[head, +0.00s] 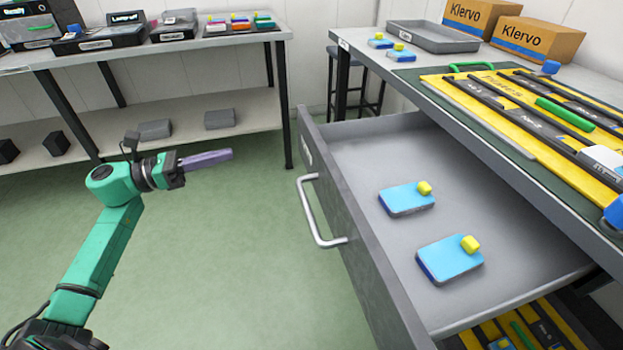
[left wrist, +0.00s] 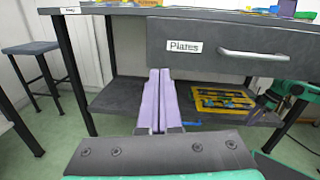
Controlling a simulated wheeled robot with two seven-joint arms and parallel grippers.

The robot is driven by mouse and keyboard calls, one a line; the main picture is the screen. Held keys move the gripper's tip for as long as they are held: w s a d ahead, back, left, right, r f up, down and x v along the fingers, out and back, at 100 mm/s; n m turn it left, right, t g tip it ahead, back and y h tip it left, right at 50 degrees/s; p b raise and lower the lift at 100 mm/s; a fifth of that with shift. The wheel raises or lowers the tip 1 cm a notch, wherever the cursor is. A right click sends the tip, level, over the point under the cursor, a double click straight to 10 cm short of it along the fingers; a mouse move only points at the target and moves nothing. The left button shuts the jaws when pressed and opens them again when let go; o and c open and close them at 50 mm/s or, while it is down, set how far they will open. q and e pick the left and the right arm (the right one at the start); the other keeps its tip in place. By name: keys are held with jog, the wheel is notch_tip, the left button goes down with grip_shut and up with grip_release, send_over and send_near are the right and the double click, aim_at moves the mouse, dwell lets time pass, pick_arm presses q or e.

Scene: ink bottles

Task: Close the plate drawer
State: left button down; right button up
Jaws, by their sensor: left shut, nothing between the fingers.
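The plate drawer (head: 347,215) is pulled well out from under the right-hand table in the head view. Two light-blue plates with yellow knobs, a farther one (head: 405,199) and a nearer one (head: 447,262), lie inside it. Its silver bar handle (head: 312,215) is on the grey front. In the left wrist view the front is labelled "Plates" (left wrist: 184,47), with the handle (left wrist: 252,54) right of the label. My left gripper (head: 228,154) has its purple fingers shut and empty. It is left of the drawer front, apart from the handle. The fingers (left wrist: 159,78) show in the wrist view.
The right-hand table (head: 349,37) carries a yellow rack (head: 440,83), a grey tray (head: 433,37) and Klervo boxes (head: 538,40). Another table (head: 160,47) with bins stands at the back left. A stool (left wrist: 33,48) shows in the wrist view. The green floor before the drawer is clear.

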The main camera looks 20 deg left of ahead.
pick_arm(q)
jog(key=d+m+g, duration=0.1)
jog(key=d+m, duration=0.1)
jog(key=p, duration=0.1)
send_near(304, 146)
jog(key=shift+m+h, duration=0.3)
jog(key=x, duration=0.6)
jog(key=shift+w+d+f, duration=0.2)
jog(key=shift+w, duration=0.25)
pick_arm(e)
jog(key=shift+s+d+r+g, duration=0.15)
jog(key=shift+s+d+r, duration=0.15)
jog(key=shift+r, duration=0.3)
jog(key=shift+s+d+r+g, duration=0.15)
jog(key=shift+s+d+r, duration=0.15)
jog(key=shift+r, duration=0.3)
jog(key=shift+w, duration=0.15)
